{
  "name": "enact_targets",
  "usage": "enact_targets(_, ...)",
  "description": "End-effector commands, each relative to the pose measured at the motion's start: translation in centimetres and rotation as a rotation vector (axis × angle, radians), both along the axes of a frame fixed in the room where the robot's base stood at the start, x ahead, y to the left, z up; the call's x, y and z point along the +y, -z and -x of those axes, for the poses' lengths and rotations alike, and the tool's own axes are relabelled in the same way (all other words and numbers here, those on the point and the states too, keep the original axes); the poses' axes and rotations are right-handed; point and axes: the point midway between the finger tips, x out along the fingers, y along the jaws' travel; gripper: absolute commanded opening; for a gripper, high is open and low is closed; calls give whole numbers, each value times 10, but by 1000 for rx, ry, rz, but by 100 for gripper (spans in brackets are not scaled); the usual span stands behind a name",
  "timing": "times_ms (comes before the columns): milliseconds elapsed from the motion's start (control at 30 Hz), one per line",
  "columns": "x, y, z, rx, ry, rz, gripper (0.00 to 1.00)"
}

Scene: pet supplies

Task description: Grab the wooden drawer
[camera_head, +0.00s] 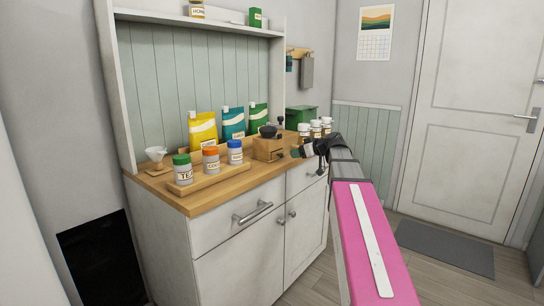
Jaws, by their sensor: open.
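A small wooden coffee grinder (268,149) with a dark top and crank stands on the wooden counter. A small drawer front with a knob seems to show on its wooden box, too small to be sure. My gripper (300,152), dark and small in the view, is just right of the grinder, above the counter's right part. It is open, and I see nothing held in it. Whether it touches the grinder cannot be told. The white cabinet's own drawer (238,222), with a metal handle, is below the counter.
A wooden tray (208,182) with labelled jars stands left of the grinder. Yellow, teal and green bags (233,123) stand behind. White jars (315,129) and a green box (300,115) are at the back right. Floor near the door (475,120) is clear apart from a grey mat (445,248).

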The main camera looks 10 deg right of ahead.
Motion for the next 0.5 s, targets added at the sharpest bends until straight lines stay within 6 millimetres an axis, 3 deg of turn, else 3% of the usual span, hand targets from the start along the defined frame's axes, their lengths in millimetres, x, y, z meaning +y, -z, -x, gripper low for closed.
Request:
enact_targets(200,22,13,-23,3,-1,0,55)
enact_targets(500,36,19,-38,3,0,0,55)
